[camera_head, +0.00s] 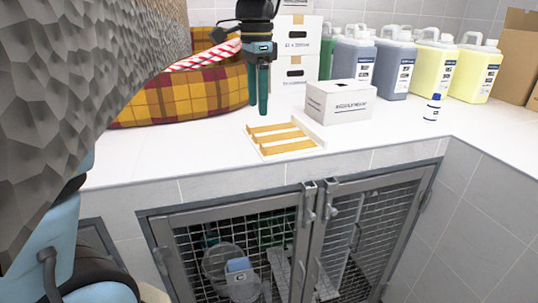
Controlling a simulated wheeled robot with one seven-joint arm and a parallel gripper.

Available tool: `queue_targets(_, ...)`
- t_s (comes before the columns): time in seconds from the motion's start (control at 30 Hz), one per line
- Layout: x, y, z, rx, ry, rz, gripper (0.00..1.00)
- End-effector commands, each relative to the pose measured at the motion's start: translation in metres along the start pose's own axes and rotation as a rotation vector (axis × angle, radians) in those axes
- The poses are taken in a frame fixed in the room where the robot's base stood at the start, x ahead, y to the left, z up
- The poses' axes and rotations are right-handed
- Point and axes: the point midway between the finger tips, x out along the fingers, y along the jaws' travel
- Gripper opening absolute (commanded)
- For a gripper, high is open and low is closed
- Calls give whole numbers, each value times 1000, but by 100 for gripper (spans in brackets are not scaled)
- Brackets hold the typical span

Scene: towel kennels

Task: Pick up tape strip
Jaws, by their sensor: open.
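Three tan-orange tape strips lie side by side on a small white tray or backing on the white counter: a far strip (271,128), a middle strip (278,137) and a near strip (288,147). The white backing (305,149) shows around and between them. My gripper (258,110) points straight down with two dark teal fingers, a narrow gap between them. It is open and empty, just above and behind the far left end of the strips. The exact height of the fingertips above the counter is hard to tell.
A white carton (340,103) stands right of the strips. A plaid pet bed (190,95) is behind left. Several jugs (394,68) and a small blue-capped bottle (432,108) stand to the right. Mesh kennel doors (240,245) are below the counter. Counter left of the strips is clear.

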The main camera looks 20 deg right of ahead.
Motion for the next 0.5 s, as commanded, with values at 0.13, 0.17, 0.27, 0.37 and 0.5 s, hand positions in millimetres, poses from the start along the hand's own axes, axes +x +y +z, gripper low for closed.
queue_targets(0.13, 3, 3, -7, 32, -4, 4, 70)
queue_targets(0.17, 7, 3, -7, 33, -5, 5, 70)
queue_targets(0.27, 22, 4, -6, 32, -6, 7, 70)
queue_targets(0.37, 37, 3, -7, 32, -5, 6, 70)
queue_targets(0.5, 51, 3, -7, 31, -4, 4, 70)
